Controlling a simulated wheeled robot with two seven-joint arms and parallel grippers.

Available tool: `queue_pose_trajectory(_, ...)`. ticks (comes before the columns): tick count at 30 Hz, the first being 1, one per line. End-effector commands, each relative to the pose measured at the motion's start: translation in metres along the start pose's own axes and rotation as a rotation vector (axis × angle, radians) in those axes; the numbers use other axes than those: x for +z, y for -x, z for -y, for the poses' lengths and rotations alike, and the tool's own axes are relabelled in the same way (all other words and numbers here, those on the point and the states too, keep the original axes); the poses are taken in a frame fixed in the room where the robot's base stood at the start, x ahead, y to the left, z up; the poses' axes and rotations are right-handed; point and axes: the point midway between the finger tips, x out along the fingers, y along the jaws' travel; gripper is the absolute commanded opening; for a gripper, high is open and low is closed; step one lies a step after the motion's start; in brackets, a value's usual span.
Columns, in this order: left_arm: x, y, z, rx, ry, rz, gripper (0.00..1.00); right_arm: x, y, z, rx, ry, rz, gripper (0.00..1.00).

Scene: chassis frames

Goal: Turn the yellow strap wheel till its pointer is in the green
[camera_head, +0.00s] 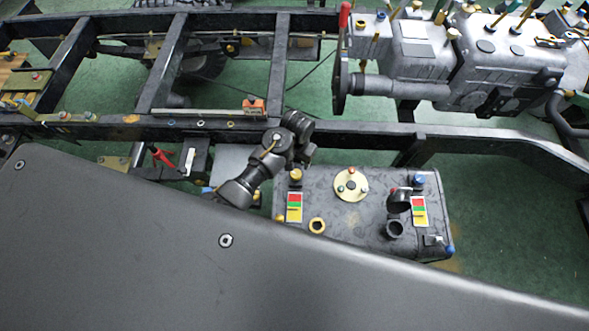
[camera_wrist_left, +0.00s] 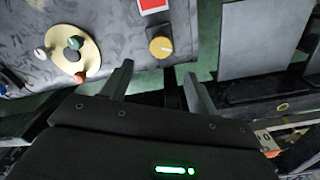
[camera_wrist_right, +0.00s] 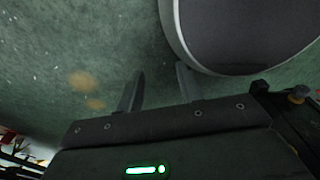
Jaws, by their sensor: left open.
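The yellow wheel (camera_head: 295,176) is a small round knob at the upper left corner of a dark tank. It also shows in the left wrist view (camera_wrist_left: 160,47), beside a red patch, with a small pale mark on its face. A red, green and yellow card (camera_head: 294,207) lies beside it on the tank. Which band the pointer is at cannot be told. My left gripper (camera_wrist_left: 157,75) is open and empty, apart from the wheel, with the wheel ahead of its fingers. My right gripper (camera_wrist_right: 160,78) is open and empty; the head view does not show it.
The dark tank (camera_head: 350,245) also bears a cream disc (camera_head: 351,198) with coloured knobs, a brass ring (camera_head: 317,226), a second card (camera_head: 419,211) and a black filler neck. A black chassis rail (camera_head: 350,134) runs behind it. A grey engine (camera_head: 490,70) stands at upper right.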

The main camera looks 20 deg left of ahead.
Motion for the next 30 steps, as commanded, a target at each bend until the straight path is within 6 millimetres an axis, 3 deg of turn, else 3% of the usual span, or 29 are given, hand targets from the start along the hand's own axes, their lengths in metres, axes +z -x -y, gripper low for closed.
queue_pose_trajectory(9,0.0,-0.059,0.001,0.0,0.001,0.003,0.59,-0.009,-0.001,-0.002,0.002,0.0,-0.012,0.36)
queue_pose_trajectory(15,0.0,-0.086,0.001,0.0,0.001,0.001,0.59,-0.013,-0.004,-0.003,0.003,0.001,-0.018,0.36)
queue_pose_trajectory(28,0.001,-0.096,0.001,0.0,0.001,0.0,0.59,-0.011,-0.004,-0.003,0.003,0.001,-0.015,0.36)
queue_pose_trajectory(30,0.001,-0.096,0.001,0.0,0.001,0.0,0.53,-0.01,-0.004,-0.003,0.003,0.001,-0.015,0.36)
